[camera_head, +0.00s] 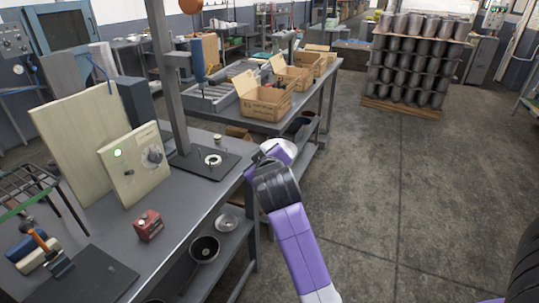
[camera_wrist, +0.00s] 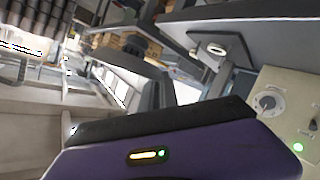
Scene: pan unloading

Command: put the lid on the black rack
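A dark wire rack (camera_head: 32,188) stands at the left of the near workbench, with a green strip along its front. My gripper (camera_head: 268,156) is beyond the bench's right edge, above shelf height and apart from the rack. In the wrist view my grey fingers (camera_wrist: 150,80) point away from the camera.
On the near bench (camera_head: 190,222) are a control box (camera_head: 137,163), a red box (camera_head: 148,226) and a post on a dark base. Open cardboard boxes (camera_head: 265,97) stand on the far table. Metal cylinders (camera_head: 412,65) are stacked at the back.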

